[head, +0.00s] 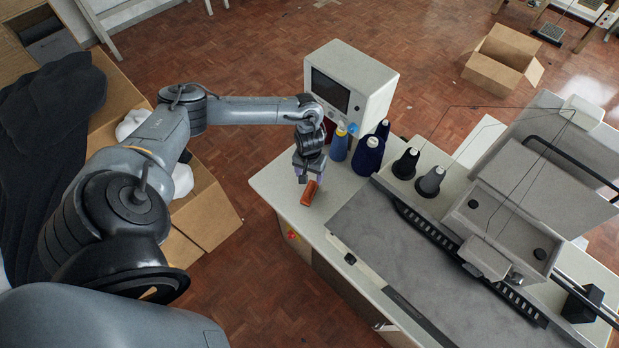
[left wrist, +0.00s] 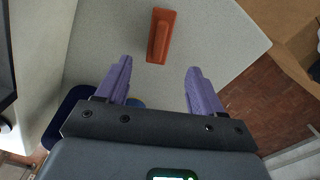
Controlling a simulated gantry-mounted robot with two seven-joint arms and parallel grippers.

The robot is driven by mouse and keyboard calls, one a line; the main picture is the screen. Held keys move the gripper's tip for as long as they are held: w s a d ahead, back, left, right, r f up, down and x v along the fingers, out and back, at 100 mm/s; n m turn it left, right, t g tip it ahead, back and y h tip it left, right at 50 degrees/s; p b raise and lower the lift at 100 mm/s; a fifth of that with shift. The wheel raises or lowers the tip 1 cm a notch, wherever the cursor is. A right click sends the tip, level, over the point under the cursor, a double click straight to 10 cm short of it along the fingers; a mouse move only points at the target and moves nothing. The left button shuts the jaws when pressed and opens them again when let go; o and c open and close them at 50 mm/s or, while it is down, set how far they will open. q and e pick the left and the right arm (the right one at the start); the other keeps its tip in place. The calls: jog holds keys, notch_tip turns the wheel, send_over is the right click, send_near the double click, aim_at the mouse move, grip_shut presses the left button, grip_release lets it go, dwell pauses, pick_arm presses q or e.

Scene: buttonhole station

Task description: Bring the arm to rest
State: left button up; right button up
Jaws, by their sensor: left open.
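My left gripper (head: 307,173) is over the near left corner of the white machine table, its fingers pointing down. In the left wrist view its two purple fingers (left wrist: 158,85) are spread apart with nothing between them. A small orange-brown block-like object (head: 309,193) lies on the table just beyond the fingertips. It also shows in the left wrist view (left wrist: 159,35), apart from the fingers. My right gripper is in neither view.
A grey-white box with a screen (head: 350,80) stands behind the gripper. Several thread cones, such as a dark blue one (head: 367,156), stand close to its right. The sewing machine (head: 530,190) fills the right side. An open cardboard box (head: 205,215) is on the left.

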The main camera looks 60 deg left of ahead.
pick_arm(q)
jog(key=shift+r, duration=0.4)
